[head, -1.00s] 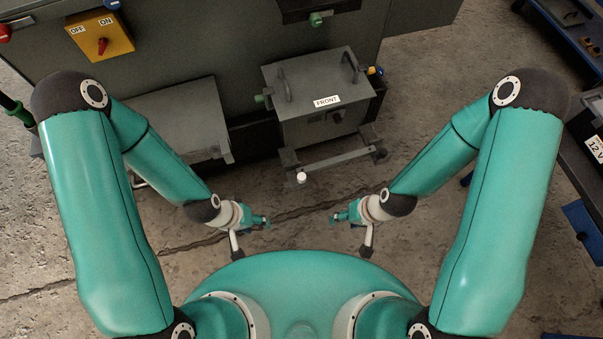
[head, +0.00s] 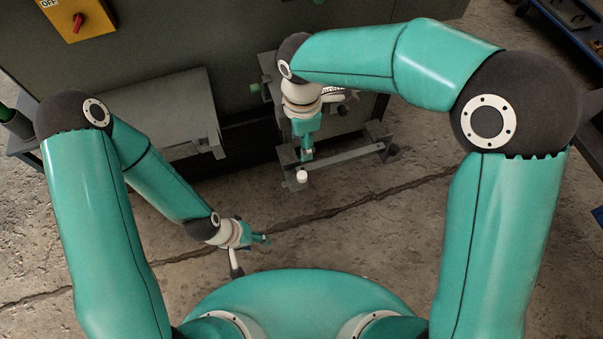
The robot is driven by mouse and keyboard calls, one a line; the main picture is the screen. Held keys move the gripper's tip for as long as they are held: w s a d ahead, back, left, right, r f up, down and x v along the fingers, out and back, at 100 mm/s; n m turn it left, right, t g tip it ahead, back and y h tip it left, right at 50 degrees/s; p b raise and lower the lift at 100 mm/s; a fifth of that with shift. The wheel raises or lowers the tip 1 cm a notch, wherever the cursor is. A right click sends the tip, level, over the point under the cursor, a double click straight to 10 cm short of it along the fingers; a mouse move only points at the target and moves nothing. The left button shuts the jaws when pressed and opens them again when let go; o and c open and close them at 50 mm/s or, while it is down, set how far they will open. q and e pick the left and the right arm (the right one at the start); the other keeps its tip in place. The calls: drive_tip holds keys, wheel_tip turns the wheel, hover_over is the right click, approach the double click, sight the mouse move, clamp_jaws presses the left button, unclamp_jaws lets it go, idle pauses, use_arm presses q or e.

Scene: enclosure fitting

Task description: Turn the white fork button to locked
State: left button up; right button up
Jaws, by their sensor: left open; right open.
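The white fork button (head: 302,176) sits at the near left end of the fork frame (head: 340,162), low in front of the enclosure. My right gripper (head: 307,155) points down just above and behind the button in the head view; it is open, and I cannot tell whether it touches the button. My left gripper (head: 266,240) is open and empty, held over the floor to the lower left of the button. The button's turn marking is too small to read.
The grey FRONT box (head: 270,68) is mostly hidden behind my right arm. A grey panel (head: 165,110) juts out at the left. A yellow switch box (head: 76,18) with a red knob is at the top left. The cracked floor (head: 380,240) in front is clear.

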sight(302, 174)
wheel_tip(302, 174, down, 15)
drive_tip(key=shift+f+b, duration=0.1)
drive_tip(key=shift+b, duration=0.95)
clamp_jaws()
